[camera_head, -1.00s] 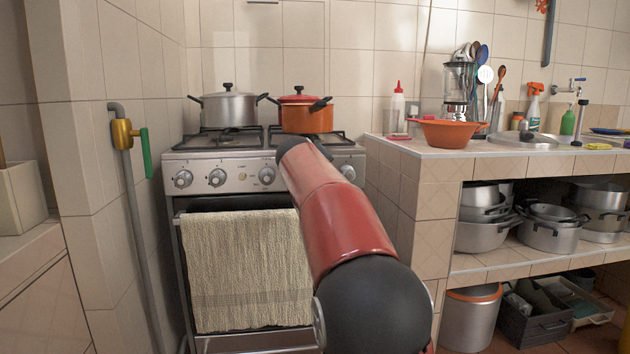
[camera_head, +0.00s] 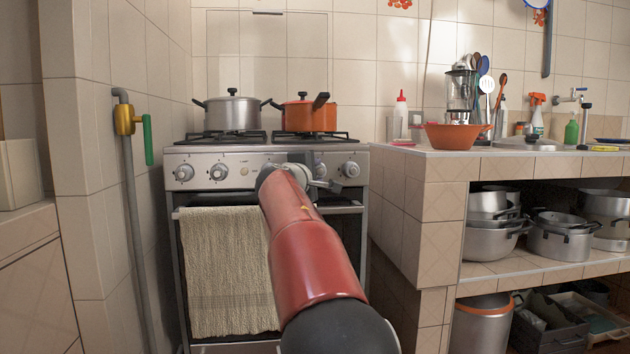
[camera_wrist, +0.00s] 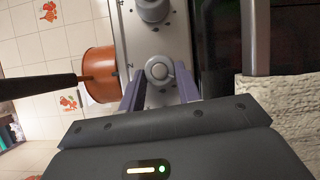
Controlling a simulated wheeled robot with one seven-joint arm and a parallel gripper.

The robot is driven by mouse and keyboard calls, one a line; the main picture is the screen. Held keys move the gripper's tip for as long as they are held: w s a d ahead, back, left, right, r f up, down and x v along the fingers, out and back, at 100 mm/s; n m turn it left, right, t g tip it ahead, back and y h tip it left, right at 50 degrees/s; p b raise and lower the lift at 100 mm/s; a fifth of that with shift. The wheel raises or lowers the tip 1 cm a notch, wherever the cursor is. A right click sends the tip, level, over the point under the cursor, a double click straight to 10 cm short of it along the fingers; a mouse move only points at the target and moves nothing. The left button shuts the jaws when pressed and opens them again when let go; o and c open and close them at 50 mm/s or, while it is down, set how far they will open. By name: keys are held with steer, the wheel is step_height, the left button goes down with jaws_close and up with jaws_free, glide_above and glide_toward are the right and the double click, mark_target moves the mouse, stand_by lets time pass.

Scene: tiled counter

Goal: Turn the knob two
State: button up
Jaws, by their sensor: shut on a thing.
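The stove's front panel (camera_head: 270,160) carries a row of round silver knobs. A knob on the left (camera_head: 183,172) and a second one beside it (camera_head: 219,172) show clearly, as does the rightmost knob (camera_head: 350,169). In the wrist view, my gripper (camera_wrist: 160,82) has its fingers on both sides of a silver knob (camera_wrist: 158,71) and is shut on it. Another knob (camera_wrist: 153,9) shows above it there, apart from the fingers. In the head view, my gripper (camera_head: 318,175) is at the right half of the panel, just left of the rightmost knob, partly hidden by my arm.
An orange pot (camera_head: 309,115) and a silver pot (camera_head: 233,113) stand on the hob. A towel (camera_head: 228,270) hangs on the oven handle below. The tiled counter (camera_head: 410,190) stands close on the right, and a pipe with a green-handled valve (camera_head: 147,138) on the left.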

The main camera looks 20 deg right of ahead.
steer(key=shift+f+n, duration=0.2)
steer(key=shift+n, duration=0.4)
steer(key=shift+t+h, duration=0.3)
steer(key=o, duration=1)
steer(key=v, duration=0.7)
steer(key=shift+s+a, duration=0.2)
steer(key=shift+s, duration=0.15)
jaws_close()
stand_by(0.8)
